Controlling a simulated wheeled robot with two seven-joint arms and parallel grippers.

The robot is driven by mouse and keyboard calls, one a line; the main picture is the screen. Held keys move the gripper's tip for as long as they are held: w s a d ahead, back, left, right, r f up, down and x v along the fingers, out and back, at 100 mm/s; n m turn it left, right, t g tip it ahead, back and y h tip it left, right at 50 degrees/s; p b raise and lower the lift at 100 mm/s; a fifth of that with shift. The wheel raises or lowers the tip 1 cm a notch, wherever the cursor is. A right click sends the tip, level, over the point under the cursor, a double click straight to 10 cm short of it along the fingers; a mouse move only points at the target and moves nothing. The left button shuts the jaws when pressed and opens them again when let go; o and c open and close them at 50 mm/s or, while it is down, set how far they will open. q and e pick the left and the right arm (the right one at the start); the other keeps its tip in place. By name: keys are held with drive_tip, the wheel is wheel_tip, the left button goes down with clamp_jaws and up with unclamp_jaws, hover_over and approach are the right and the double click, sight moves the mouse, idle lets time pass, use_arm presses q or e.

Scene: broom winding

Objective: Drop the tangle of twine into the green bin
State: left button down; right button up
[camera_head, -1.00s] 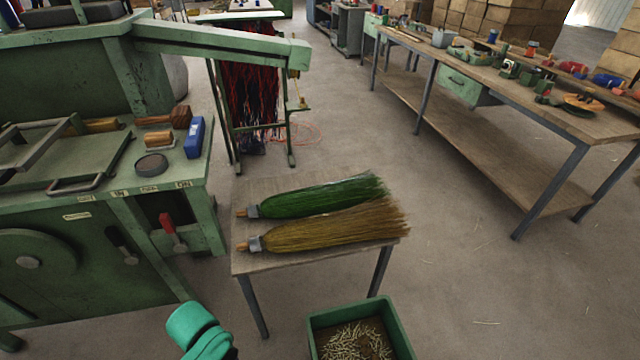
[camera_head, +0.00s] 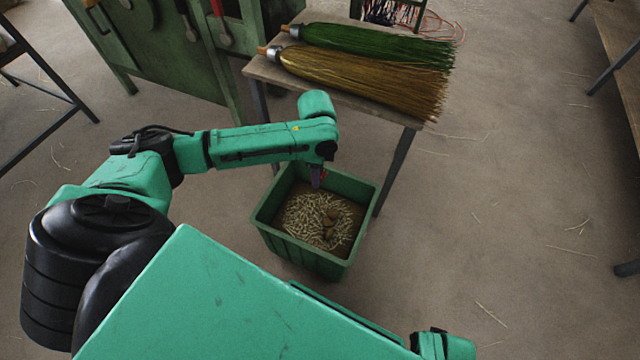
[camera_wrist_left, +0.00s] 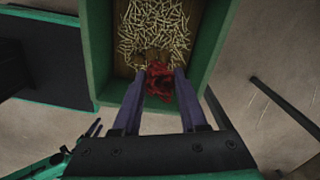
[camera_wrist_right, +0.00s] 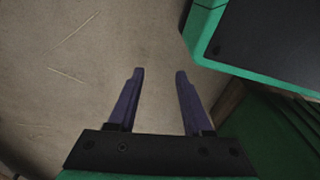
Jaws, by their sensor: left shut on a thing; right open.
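The green bin (camera_head: 262,222) stands on the floor in front of the small table, with pale cut bits and a few brown pieces at its bottom. My left gripper (camera_head: 317,178) points down over the bin's far part, inside the outline of its rim. It is shut on the red tangle of twine (camera_wrist_left: 160,80), which sits between the fingertips in the left wrist view. The bin also shows in the left wrist view (camera_wrist_left: 98,50). My right gripper (camera_wrist_right: 158,75) is open and empty above bare floor.
A small table (camera_head: 262,74) behind the bin carries a green broom (camera_head: 370,42) and a straw-coloured broom (camera_head: 360,80). A green machine (camera_head: 165,50) stands at the back left. A workbench (camera_head: 625,60) is at the right edge. The floor right of the bin is clear apart from loose straws.

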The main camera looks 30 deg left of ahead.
use_arm(q)
wheel_tip(320, 180, down, 2)
drive_tip(key=b, duration=0.3)
drive_tip(key=shift+f, duration=0.25)
wheel_tip(320, 180, down, 3)
drive_tip(key=b, duration=0.5)
drive_tip(key=shift+d, duration=0.1)
drive_tip(key=shift+c, duration=1.8)
unclamp_jaws()
use_arm(e)
drive_tip(key=w+a+r, duration=0.2)
drive_tip(key=r, duration=0.6)
drive_tip(key=w+a+r+t+y, duration=0.1)
drive_tip(key=w+a+r, duration=0.1)
drive_tip(key=r, duration=0.6)
drive_tip(key=shift+w+r+n, duration=0.3)
drive_tip(key=shift+w, duration=0.15)
drive_tip(key=shift+a, duration=0.1)
